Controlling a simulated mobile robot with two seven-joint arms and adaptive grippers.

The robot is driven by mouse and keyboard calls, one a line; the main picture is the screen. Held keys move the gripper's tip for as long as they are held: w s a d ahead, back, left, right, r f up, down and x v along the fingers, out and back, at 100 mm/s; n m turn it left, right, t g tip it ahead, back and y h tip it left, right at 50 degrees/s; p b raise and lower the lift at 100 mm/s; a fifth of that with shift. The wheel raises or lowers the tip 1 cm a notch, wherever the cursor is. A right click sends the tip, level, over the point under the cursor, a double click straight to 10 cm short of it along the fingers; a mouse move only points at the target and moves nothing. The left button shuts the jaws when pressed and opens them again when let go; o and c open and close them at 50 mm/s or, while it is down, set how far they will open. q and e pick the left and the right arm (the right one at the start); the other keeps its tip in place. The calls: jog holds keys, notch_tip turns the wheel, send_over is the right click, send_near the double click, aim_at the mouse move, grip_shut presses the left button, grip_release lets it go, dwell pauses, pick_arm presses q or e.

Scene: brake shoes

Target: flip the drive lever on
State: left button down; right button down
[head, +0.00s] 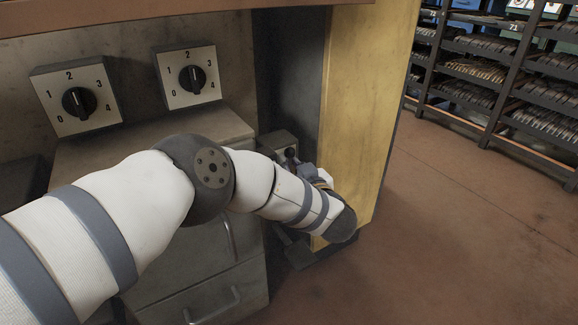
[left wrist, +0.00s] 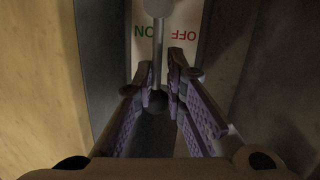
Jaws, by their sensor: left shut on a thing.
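The drive lever is a thin grey rod (left wrist: 158,45) with a dark ball knob (left wrist: 157,100) in the left wrist view. Behind it is a pale plate (left wrist: 170,60) with a green ON and a red OFF, both upside down. The rod crosses the plate between the two words, nearer ON. My left gripper (left wrist: 162,85) has its purple-padded fingers on both sides of the lever, closed on it near the knob. In the head view my left gripper (head: 300,168) is at the grey lever box (head: 278,143), and my wrist partly hides it. My right gripper is not in view.
Two rotary dials, left (head: 78,102) and right (head: 191,78), sit above a grey cabinet (head: 205,290) with handles. A yellow panel (head: 370,100) stands just right of the lever. Shelves of parts (head: 480,70) stand at the back right. The floor (head: 450,240) at right is clear.

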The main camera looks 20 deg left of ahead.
pick_arm(q)
jog(key=shift+f, duration=0.1)
dwell(0.3)
jog(key=c, duration=1.5)
grip_release()
jog(key=shift+o, duration=0.2)
jog(key=shift+s, duration=0.1)
jog(key=v, duration=1.2)
